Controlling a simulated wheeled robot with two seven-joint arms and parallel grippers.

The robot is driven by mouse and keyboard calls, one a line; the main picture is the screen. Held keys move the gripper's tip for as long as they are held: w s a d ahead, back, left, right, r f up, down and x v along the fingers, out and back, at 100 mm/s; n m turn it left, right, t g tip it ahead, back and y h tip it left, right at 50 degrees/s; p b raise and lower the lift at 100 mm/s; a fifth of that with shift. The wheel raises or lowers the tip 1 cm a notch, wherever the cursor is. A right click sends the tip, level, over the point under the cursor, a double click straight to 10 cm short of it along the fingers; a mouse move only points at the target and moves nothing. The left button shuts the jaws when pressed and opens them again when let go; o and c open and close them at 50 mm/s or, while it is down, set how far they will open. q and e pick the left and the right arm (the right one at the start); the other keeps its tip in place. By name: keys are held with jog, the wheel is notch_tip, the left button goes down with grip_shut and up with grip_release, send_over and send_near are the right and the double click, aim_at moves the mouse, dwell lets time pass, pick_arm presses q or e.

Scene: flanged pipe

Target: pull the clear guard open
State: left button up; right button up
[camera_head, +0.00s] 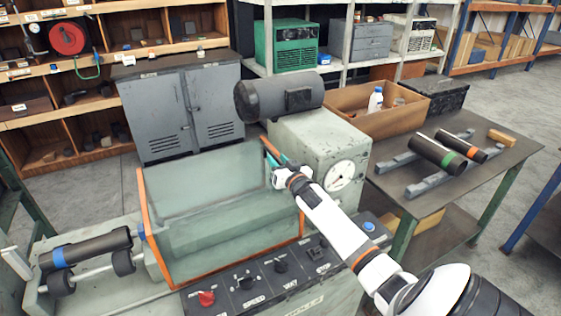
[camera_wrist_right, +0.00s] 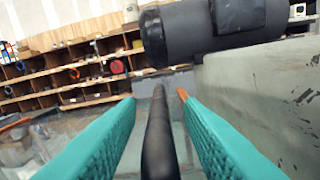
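The clear guard (camera_head: 215,205), a see-through greenish cover with orange edges, covers the middle of the bench machine. My right gripper (camera_head: 272,153) is at its upper right end, beside the grey-green gearbox housing. In the right wrist view, the two teal fingers (camera_wrist_right: 157,96) are apart, with a dark bar (camera_wrist_right: 160,135) running between them. Gaps show on both sides of the bar; whether it belongs to the guard is unclear. A bit of orange edge shows by the right fingertip. A white part at the left edge of the head view may be my left arm; its fingers are hidden.
A dark motor (camera_head: 279,97) sits on the gearbox housing (camera_head: 318,150) close behind my right gripper. The control panel (camera_head: 270,278) with knobs lies in front of the guard.

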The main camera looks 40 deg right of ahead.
jog(key=b+v, duration=0.2)
jog(key=v, duration=1)
jog(key=s+a+f+n+g+y, duration=0.1)
jog(key=s+a+f+n+g, duration=0.1)
jog(key=s+a+f+g, duration=0.45)
jog(key=s+a+f+n+g+y, duration=0.1)
jog(key=s+a+f+y, duration=0.15)
jog(key=a+f, duration=0.55)
jog(key=s+a+n+g+y, duration=0.2)
jog(key=s+a+n+g, duration=0.3)
jog(key=s+a, duration=1)
notch_tip(320, 180, down, 30)
jog(key=s+g+b, duration=0.2)
jog(key=g, duration=0.1)
jog(key=s+d+f+b, duration=0.1)
jog(key=s+d+f, duration=0.2)
jog(key=s+f, duration=1.2)
jog(key=shift+s+f+g, duration=0.2)
jog(key=shift+s+g, duration=0.25)
jog(key=shift+s, duration=0.1)
